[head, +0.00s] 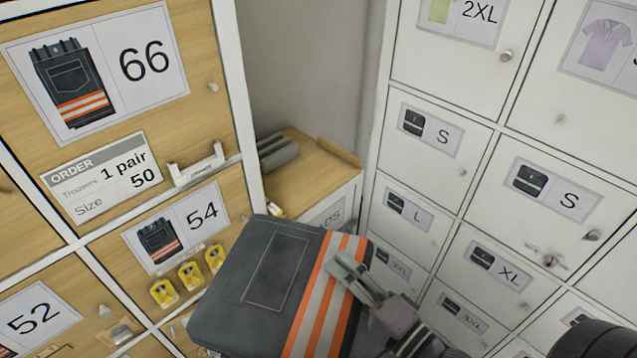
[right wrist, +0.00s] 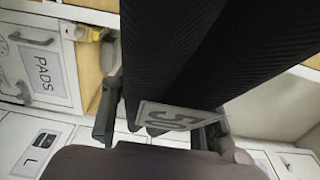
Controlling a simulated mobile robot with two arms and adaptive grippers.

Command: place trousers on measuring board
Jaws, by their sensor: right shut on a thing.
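Folded dark grey trousers (head: 262,285) with orange and silver stripes hang in front of the lockers in the head view. My right gripper (head: 352,272) is shut on their striped right edge and holds them up, tilted. In the right wrist view the dark cloth (right wrist: 200,50) fills the space between the fingers, and a tag reading 50 (right wrist: 178,117) shows upside down. No measuring board can be made out. My left gripper is not in view.
An order card (head: 105,180) reads trousers, 1 pair, size 50. Wooden locker doors marked 66 (head: 200,105), 54 and 52 stand at the left. White lockers (head: 440,75) stand at the right. A low wooden top (head: 318,172) with grey rolls lies between them.

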